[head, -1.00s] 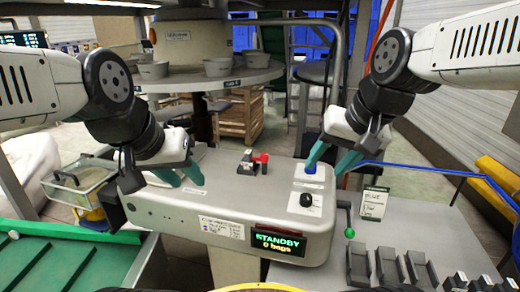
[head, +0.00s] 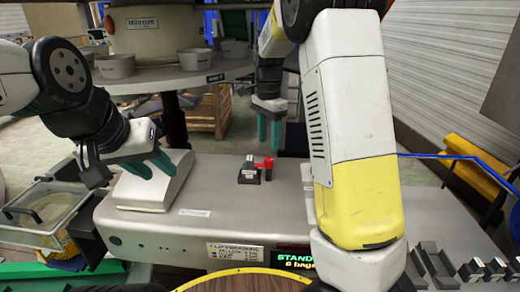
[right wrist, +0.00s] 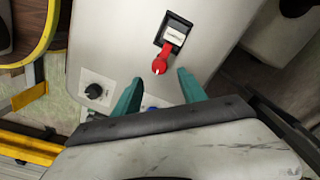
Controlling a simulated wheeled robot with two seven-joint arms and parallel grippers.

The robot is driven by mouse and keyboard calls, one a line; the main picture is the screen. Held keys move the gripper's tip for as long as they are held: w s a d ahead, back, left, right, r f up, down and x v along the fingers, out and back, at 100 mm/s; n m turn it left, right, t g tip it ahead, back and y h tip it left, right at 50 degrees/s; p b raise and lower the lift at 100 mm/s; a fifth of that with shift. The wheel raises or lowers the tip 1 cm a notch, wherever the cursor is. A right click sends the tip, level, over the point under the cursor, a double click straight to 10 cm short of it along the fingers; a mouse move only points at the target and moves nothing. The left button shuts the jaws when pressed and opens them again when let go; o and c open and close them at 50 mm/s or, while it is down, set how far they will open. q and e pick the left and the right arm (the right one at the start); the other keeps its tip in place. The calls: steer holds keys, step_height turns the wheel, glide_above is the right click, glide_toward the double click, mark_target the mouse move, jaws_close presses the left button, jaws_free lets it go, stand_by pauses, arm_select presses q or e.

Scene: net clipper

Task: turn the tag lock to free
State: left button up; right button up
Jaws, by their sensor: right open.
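The tag lock is a small dark block with a pale top (head: 249,170) and a red lever (head: 266,163), on the grey machine top. In the right wrist view the block (right wrist: 173,34) is ahead of the fingers, and the red lever (right wrist: 160,66) points toward the gap between them. My right gripper (head: 269,146) has teal fingers pointing down behind the lock in the head view. It is open and empty, and also shows in the right wrist view (right wrist: 159,78). My left gripper (head: 158,174) looks open and empty over the machine's left end.
A black knob (right wrist: 94,91) and part of a blue button (right wrist: 151,108) are on the same panel. The display (head: 292,259) is partly hidden by my right arm. A clear bin (head: 42,212) stands at left. The machine top around the lock is clear.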

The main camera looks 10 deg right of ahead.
mark_target(269, 159)
step_height(269, 159, down, 6)
steer(key=shift+s+f, duration=0.15)
steer(key=shift+f, duration=0.05)
steer(key=shift+c, duration=0.2)
jaws_close()
